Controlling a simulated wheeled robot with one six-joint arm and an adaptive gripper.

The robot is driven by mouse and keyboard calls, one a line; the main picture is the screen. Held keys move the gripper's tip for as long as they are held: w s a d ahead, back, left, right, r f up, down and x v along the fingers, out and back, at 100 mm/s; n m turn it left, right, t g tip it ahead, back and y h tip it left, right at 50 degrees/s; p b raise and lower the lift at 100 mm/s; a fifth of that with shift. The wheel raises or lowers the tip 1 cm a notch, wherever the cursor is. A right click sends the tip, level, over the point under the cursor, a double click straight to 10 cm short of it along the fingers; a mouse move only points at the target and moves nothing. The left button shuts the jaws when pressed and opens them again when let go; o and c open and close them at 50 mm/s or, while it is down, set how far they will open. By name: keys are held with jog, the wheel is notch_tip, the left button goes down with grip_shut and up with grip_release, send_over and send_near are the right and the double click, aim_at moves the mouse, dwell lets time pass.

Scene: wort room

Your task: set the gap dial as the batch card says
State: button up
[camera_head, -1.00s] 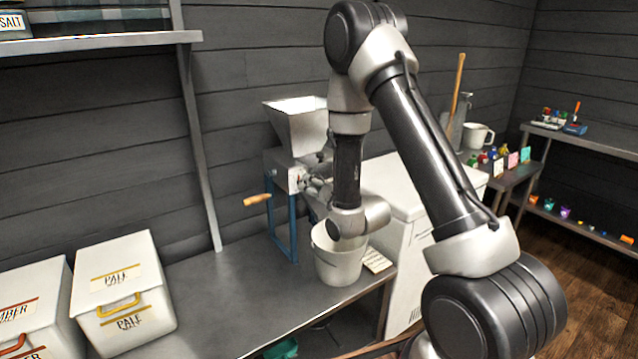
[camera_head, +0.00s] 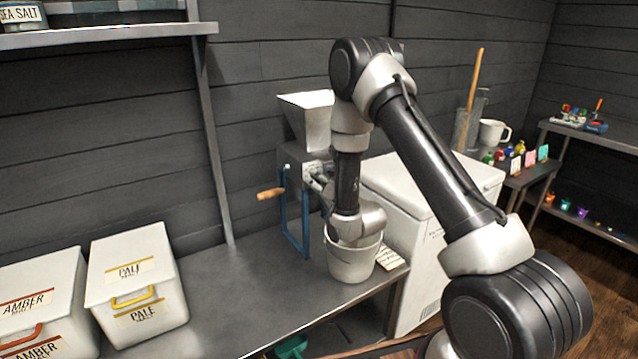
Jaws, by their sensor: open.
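The grain mill (camera_head: 296,160) stands on the bench, with a pale hopper, blue legs and a wooden-handled crank. The gap dial seems to be on the pale plate (camera_head: 308,170) on the mill's front; its marks and setting are too small to read. My gripper (camera_head: 316,182) is open and points at that plate, close in front of it, partly hidden by my wrist. I cannot tell whether it touches the dial. A small card with writing (camera_head: 391,259) lies on the bench right of the bucket, perhaps the batch card; its text is unreadable here.
A white bucket (camera_head: 350,262) stands below my wrist. Pale (camera_head: 135,280) and amber (camera_head: 38,300) malt bins sit at the left. A white chest (camera_head: 410,200) stands behind my arm. The bench between bins and mill is clear.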

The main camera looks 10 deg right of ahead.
jog(key=c, duration=1.1)
jog(key=shift+o, duration=0.2)
jog(key=shift+n, duration=0.3)
jog(key=n, duration=0.4)
jog(key=shift+n, duration=2.2)
jog(key=o, duration=1.1)
jog(key=shift+c, duration=0.2)
